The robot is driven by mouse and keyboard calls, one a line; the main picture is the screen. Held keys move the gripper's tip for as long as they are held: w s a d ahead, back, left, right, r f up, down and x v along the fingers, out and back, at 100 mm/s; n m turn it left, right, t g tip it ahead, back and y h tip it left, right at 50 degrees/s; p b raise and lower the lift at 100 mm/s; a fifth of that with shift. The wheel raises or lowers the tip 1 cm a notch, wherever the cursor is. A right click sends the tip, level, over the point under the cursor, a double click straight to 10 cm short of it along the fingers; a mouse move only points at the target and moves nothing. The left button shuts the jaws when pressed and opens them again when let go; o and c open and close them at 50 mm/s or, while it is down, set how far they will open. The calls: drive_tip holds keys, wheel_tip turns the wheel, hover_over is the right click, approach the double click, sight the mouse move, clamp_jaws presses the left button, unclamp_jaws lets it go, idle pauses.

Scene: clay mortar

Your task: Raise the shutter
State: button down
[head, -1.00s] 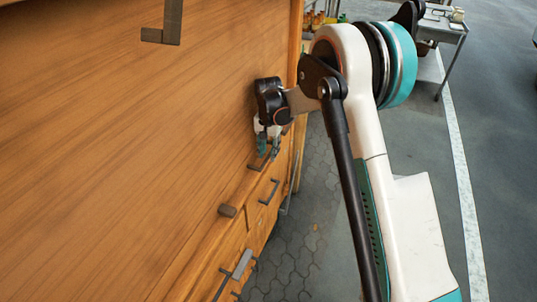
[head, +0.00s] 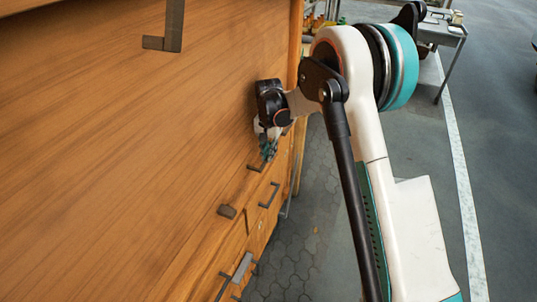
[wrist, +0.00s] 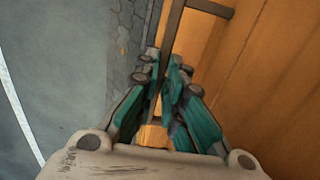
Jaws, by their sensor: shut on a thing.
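The shutter (head: 120,150) is a large wooden panel filling the left of the head view. A dark bar handle (head: 257,167) is at its lower right edge. My gripper (head: 269,154) is at that handle, close against the wood. In the wrist view, the teal fingers of my gripper (wrist: 168,95) are shut on the dark bar handle (wrist: 174,35), which runs between them and bends right at its far end. The exact contact on the bar is partly hidden by the fingers.
Below the panel are drawers with dark handles (head: 269,195) and a grey handle (head: 242,267). A small dark block (head: 227,211) sits at the panel's lower edge. A dark bracket (head: 174,25) is at upper left. A table (head: 440,28) stands behind; paving lies right.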

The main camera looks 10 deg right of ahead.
wheel_tip(320, 180, up, 27)
drive_tip(key=p, duration=1.2)
drive_tip(key=shift+r, duration=0.15)
drive_tip(key=c, duration=1.7)
unclamp_jaws()
